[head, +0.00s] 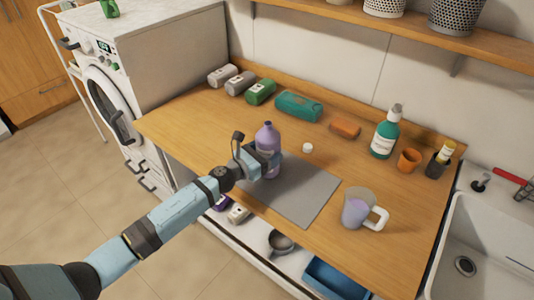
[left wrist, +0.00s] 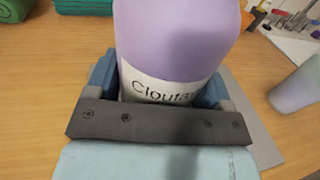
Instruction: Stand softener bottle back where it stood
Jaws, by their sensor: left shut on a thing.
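The softener bottle (head: 267,137) is purple with a pale label and stands upright at the left end of the grey mat (head: 305,196) on the wooden counter. My left gripper (head: 266,160) is shut around its lower part. In the left wrist view the bottle (left wrist: 175,40) fills the middle between the fingers, and its label shows. I cannot tell whether its base touches the mat or counter. A small white cap (head: 307,148) lies on the counter right of the bottle. My right gripper is not in view.
A measuring jug (head: 359,210) with purple contents stands right of the mat. Behind are a teal roll (head: 298,106), an orange sponge (head: 345,128), a green bottle (head: 384,134) and an orange cup (head: 409,160). A sink (head: 457,260) is at right, a washing machine (head: 112,100) at left.

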